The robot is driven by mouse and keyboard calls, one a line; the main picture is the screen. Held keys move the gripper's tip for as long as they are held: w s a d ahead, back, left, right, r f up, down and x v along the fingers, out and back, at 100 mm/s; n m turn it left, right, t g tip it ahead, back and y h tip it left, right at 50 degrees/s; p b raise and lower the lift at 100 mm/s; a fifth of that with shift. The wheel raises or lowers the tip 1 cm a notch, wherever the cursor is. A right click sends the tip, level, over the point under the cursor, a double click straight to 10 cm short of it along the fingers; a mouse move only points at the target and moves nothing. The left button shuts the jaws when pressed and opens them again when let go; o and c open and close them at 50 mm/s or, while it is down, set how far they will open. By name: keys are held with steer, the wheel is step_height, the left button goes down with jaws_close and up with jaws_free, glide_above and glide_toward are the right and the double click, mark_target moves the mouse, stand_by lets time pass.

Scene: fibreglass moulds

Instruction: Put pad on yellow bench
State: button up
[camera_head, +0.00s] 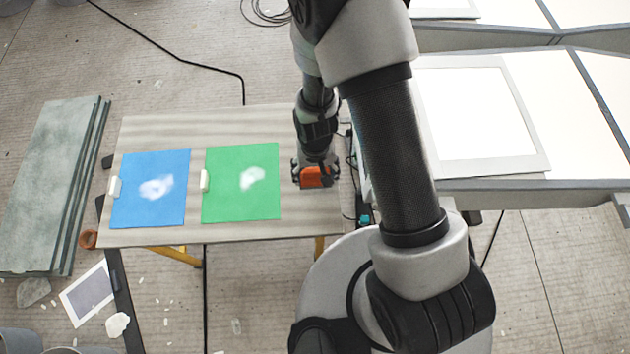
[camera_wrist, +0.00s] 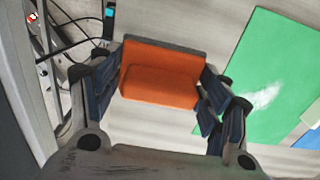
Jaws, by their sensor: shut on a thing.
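The pad is an orange block (camera_head: 315,177), also large in the middle of the wrist view (camera_wrist: 160,75). My gripper (camera_head: 316,172) is shut on it, with a dark finger at each end of the pad in the wrist view (camera_wrist: 160,88). The bench (camera_head: 240,122) has a pale wood-grain top and yellow legs. My gripper points down over the right end of its top, right of the green sheet (camera_head: 240,205). I cannot tell whether the pad touches the top. The pad's underside is hidden.
A blue sheet (camera_head: 135,208) lies left of the green one; both have white patches and a white block at the left edge. Cables and a teal-tipped item (camera_head: 365,219) are at the bench's right edge. White mould tables (camera_head: 590,190) stand right. Grey-green boards (camera_head: 45,190) lie left.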

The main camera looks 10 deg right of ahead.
mark_target(315, 181)
steer(key=shift+f+b, duration=0.75)
steer(key=shift+f, duration=1.55)
steer(key=shift+f, duration=0.15)
steer(key=o, duration=0.9)
steer(key=shift+o, duration=0.2)
step_height(315, 181, up, 12)
steer(key=p, duration=0.4)
steer(key=shift+r, duration=0.2)
